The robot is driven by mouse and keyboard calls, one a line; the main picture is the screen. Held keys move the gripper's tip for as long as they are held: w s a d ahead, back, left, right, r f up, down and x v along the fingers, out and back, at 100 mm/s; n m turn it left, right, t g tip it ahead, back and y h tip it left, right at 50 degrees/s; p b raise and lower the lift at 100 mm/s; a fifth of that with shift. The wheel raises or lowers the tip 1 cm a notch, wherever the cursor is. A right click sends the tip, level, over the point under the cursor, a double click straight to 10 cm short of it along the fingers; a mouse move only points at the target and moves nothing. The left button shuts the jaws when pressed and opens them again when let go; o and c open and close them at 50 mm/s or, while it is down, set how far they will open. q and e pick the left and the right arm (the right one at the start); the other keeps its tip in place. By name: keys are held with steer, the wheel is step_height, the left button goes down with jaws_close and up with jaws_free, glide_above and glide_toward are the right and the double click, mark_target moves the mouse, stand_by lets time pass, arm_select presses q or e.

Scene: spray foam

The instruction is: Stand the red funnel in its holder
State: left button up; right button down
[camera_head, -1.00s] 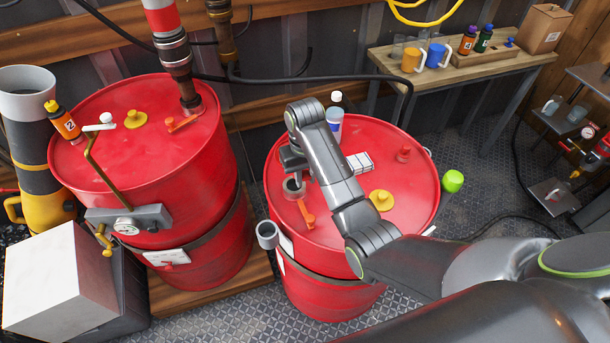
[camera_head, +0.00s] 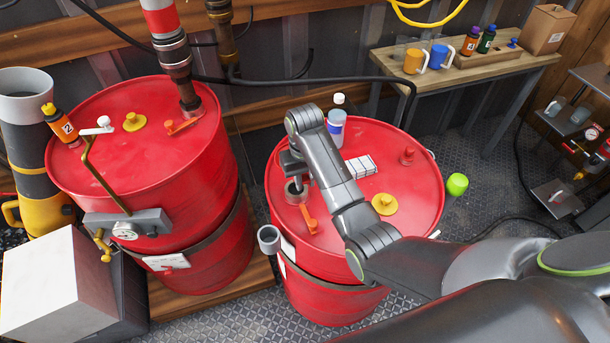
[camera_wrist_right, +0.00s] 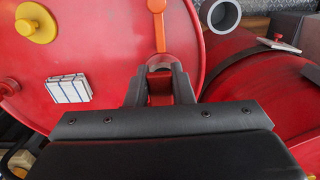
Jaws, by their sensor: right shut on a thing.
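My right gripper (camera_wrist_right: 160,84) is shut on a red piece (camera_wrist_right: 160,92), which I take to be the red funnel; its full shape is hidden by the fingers. In the head view the gripper (camera_head: 291,171) points down over a grey ring (camera_head: 296,193) on the near red drum's lid. It cannot be told whether the funnel touches or sits inside this ring. Another grey ring-shaped cup (camera_head: 268,238) is fixed to the drum's left side; it also shows in the wrist view (camera_wrist_right: 222,14). Which ring is the holder is unclear. My left gripper is out of view.
An orange handle (camera_head: 308,218) lies beside the lid ring. The lid also bears a yellow cap (camera_head: 384,204), a red cap (camera_head: 407,156), a white block (camera_head: 361,167) and a bottle (camera_head: 336,126). A second red drum (camera_head: 150,165) stands left.

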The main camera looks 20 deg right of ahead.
step_height(320, 180, down, 2)
steer(key=shift+f+b, duration=0.2)
steer(key=shift+b, duration=0.15)
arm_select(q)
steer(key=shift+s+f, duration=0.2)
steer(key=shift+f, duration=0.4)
arm_select(e)
steer(key=shift+f, duration=0.35)
arm_select(q)
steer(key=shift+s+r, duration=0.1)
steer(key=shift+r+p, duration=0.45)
steer(key=shift+p, duration=0.05)
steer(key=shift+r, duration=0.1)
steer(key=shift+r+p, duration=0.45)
steer(key=shift+p, duration=0.05)
